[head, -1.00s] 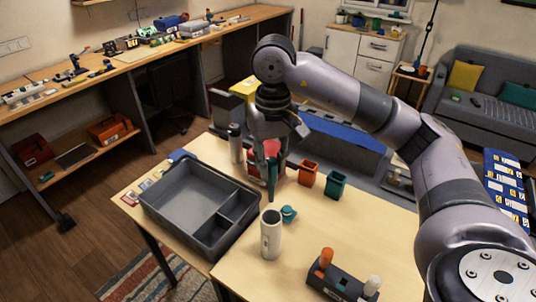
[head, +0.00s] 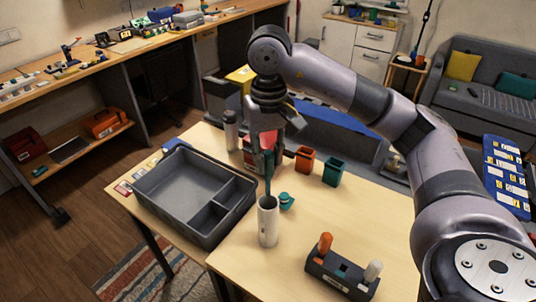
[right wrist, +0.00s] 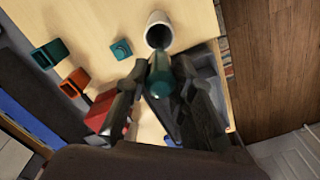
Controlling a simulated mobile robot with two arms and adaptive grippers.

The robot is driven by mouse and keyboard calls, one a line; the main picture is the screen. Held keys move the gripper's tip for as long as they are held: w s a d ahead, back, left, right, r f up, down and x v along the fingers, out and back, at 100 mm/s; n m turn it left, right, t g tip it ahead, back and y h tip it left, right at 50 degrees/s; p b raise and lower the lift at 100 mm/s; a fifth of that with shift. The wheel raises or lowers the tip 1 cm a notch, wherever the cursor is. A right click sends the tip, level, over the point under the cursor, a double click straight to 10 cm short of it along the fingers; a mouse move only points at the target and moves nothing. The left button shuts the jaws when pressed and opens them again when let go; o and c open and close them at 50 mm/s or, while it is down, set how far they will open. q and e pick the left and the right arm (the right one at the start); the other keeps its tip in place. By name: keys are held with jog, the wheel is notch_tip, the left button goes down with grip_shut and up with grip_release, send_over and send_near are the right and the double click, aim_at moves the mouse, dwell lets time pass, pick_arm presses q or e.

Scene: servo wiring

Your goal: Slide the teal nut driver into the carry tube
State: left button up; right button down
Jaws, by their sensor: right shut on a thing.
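The teal nut driver (head: 268,172) is held upright in my right gripper (head: 267,150), with its lower end at the mouth of the white carry tube (head: 268,222). From the head view I cannot tell whether the tip is inside the tube or just behind its rim. In the right wrist view my gripper (right wrist: 158,85) is shut on the nut driver's round teal end (right wrist: 161,76), and the open tube (right wrist: 159,30) shows just beyond it. A teal cap (head: 286,200) lies on the table right behind the tube. My left gripper is not in view.
A grey divided tray (head: 190,195) stands left of the tube. An orange bin (head: 306,159) and a teal bin (head: 333,171) stand behind to the right. A dark rack (head: 343,275) with orange and white handles is at the front right. A grey bottle (head: 231,130) stands at the back.

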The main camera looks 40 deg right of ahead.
aim_at(268, 193)
jog(key=shift+f+b, duration=3.7)
jog(key=shift+f, duration=0.25)
jog(key=c, duration=1.3)
grip_release()
notch_tip(268, 193, up, 12)
